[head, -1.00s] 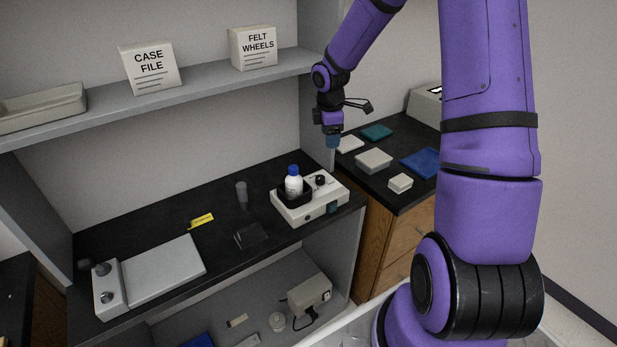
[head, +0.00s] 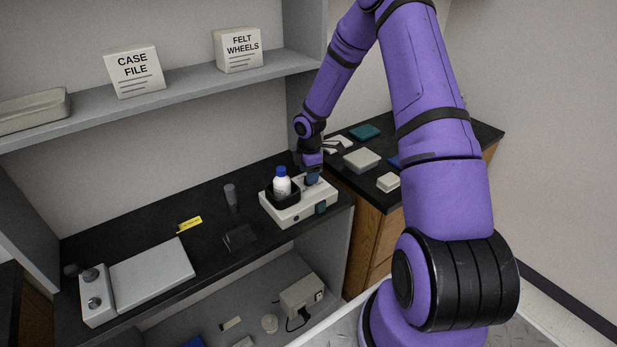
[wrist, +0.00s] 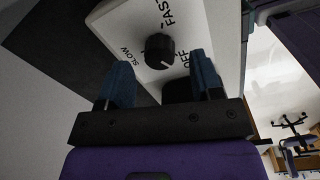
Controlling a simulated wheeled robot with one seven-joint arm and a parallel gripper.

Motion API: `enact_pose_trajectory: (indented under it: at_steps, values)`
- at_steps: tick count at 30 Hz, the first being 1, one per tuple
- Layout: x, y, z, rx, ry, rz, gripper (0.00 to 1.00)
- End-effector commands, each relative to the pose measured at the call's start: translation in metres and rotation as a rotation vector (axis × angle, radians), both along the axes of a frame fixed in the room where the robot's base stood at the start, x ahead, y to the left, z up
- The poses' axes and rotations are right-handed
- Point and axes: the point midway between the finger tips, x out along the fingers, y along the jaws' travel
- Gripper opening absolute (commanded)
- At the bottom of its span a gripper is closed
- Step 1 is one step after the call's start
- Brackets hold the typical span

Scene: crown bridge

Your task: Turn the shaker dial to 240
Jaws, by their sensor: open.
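The shaker (head: 300,208) is a white box on the black bench, with a black holder and a white bottle with a blue cap (head: 281,184) on top. In the wrist view its black dial (wrist: 159,50) sits on a white panel (wrist: 120,22) marked SLOW, FAST and OFF. A pale pointer line shows on the dial's lower right. My gripper (wrist: 162,82) is open, its two blue fingers apart, with the dial just beyond and between the fingertips. I cannot tell whether they touch it. In the head view my gripper (head: 312,180) hides the dial. No number 240 is legible.
The bottle stands close left of my gripper. A grey shelf (head: 190,83) with two labelled boxes runs above the bench. A grey vial (head: 231,195) and a flat-plate device (head: 150,275) are further left. A side counter (head: 345,180) holds several small boxes.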

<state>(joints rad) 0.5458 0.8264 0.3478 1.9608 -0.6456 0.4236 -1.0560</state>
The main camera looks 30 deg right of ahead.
Motion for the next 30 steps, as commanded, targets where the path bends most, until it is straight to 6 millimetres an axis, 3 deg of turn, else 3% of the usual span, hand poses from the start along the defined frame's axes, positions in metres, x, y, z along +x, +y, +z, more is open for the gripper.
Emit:
enact_pose_trajectory:
  at_steps: [6, 16, 23, 30]
  values:
    - [0.001, 0.000, -0.019, -0.001, -0.001, 0.001, 0.60]
    - [0.001, 0.000, -0.021, -0.001, -0.001, 0.000, 0.60]
    - [0.001, 0.000, -0.021, 0.000, -0.001, 0.000, 0.10]
    - [0.001, 0.000, -0.021, -0.001, -0.002, -0.012, 0.11]
